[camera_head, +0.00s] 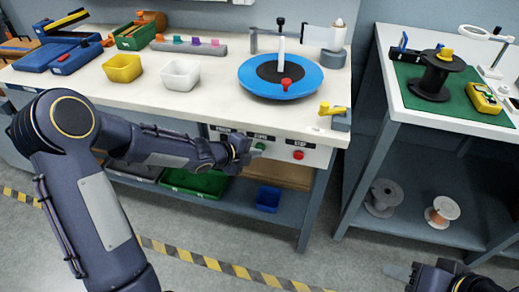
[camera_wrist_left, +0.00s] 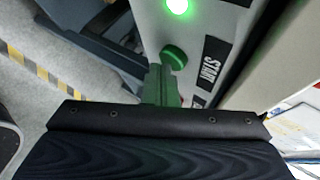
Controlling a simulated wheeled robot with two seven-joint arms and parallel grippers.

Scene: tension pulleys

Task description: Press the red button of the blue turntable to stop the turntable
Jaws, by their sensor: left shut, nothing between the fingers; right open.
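The blue turntable (camera_head: 255,78) stands on the white bench, with a black centre, a white post and a red piece on it. The red button (camera_head: 298,155) is on the bench's front panel, under a label. A green button (camera_head: 260,145) is to its left; it also shows in the left wrist view (camera_wrist_left: 174,57) beside a START label. My left gripper (camera_head: 256,153) is shut and empty, its tips close to the green button and left of the red one. I cannot tell if they touch. My right gripper (camera_head: 398,272) is open at the bottom right, away from the panel.
A lit green lamp (camera_wrist_left: 177,7) is on the panel. Yellow (camera_head: 122,69) and white (camera_head: 180,75) bins stand on the bench. A yellow-handled part (camera_head: 333,110) sits at its front right corner. A second bench (camera_head: 405,95) with a black spool (camera_head: 435,75) is at right.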

